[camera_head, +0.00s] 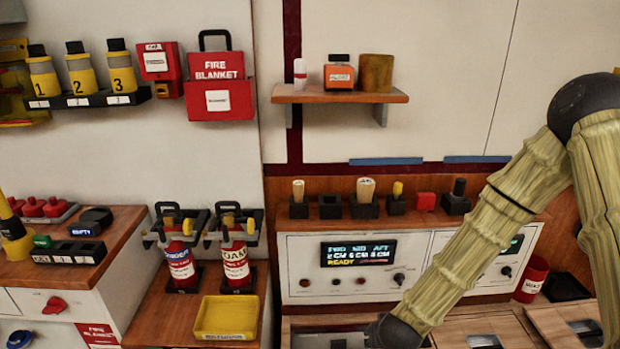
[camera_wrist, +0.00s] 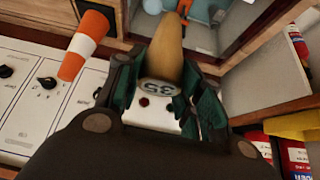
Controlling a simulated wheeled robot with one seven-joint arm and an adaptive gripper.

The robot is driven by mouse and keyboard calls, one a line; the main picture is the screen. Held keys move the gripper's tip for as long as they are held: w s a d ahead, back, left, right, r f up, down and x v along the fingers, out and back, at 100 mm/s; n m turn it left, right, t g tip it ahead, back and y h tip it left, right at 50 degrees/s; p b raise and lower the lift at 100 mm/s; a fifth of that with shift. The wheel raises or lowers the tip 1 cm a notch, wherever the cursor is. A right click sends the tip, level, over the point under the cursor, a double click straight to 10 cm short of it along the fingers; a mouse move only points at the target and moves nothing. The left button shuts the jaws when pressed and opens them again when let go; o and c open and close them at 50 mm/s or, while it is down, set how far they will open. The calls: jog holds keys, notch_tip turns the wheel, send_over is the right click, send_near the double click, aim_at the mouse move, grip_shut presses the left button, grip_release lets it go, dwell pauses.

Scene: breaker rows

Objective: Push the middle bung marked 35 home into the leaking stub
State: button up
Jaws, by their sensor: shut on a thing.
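In the wrist view my gripper (camera_wrist: 165,92) is shut on a tan tapered bung (camera_wrist: 182,55). Its dark-ringed end face reads 35. Green finger pads press on both sides, and the bung's narrow part points away from the wrist. Its far tip lies in front of a framed opening (camera_wrist: 240,25) with a blue object (camera_wrist: 207,12) inside. I cannot tell whether the tip touches anything. I cannot make out the leaking stub. In the head view my arm comes down from the right to the bottom edge, and the gripper is out of frame.
In the head view two pale bungs (camera_head: 298,188) (camera_head: 366,188) stand on a wooden ledge beside an empty-looking black holder (camera_head: 330,207). Below is a panel with a lit display (camera_head: 358,252). An orange-and-white striped piece (camera_wrist: 85,45) stands close left of my gripper in the wrist view.

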jog(key=p+v, duration=0.4)
jog(key=v, duration=0.2)
jog(key=shift+r+p, duration=0.2)
jog(key=shift+p, duration=0.2)
jog(key=shift+a, duration=0.15)
